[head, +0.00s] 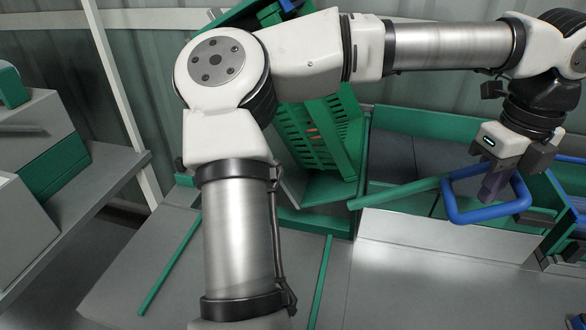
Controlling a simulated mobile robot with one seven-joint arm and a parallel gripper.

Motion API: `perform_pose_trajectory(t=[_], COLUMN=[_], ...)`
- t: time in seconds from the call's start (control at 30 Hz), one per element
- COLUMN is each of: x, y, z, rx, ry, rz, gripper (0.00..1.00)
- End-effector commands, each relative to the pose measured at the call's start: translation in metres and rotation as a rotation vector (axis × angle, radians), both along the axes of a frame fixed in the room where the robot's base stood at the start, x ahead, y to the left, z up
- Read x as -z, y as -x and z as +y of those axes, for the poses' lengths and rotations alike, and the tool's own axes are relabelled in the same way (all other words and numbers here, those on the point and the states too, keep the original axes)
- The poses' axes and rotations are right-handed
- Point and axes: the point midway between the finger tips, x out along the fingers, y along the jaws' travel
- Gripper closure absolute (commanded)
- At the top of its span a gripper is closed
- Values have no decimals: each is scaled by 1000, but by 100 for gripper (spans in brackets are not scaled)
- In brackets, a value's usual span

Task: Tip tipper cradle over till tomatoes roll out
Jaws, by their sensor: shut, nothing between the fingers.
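The tipper cradle (322,190) stands behind my arm, partly hidden by it. A green slotted crate (335,125) sits tilted in it, with a little red showing through its slots. A green lever bar (395,194) runs right from beside the cradle to a blue loop handle (478,217). My gripper (490,190) is at the right, pointing down, with its dark fingers shut and empty inside the outline of the blue loop. I cannot tell whether they touch the loop. The crate's inside is mostly hidden.
A green-edged bin (430,125) lies behind the handle, with a pale grey panel (400,226) in front. Grey benches (75,215) stand at the left. Green and blue parts crowd the right edge. The grey surface at the front right is clear.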

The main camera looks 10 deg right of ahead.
Motion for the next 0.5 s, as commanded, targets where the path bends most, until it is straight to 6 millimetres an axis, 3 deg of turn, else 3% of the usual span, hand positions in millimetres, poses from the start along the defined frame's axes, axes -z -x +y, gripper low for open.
perform_pose_trajectory(t=[0.23, 0.5], x=[1, 18], y=[2, 6], z=[-3, -11], rx=[4, 5], ry=[7, 7], rz=[1, 1], gripper=[100, 100])
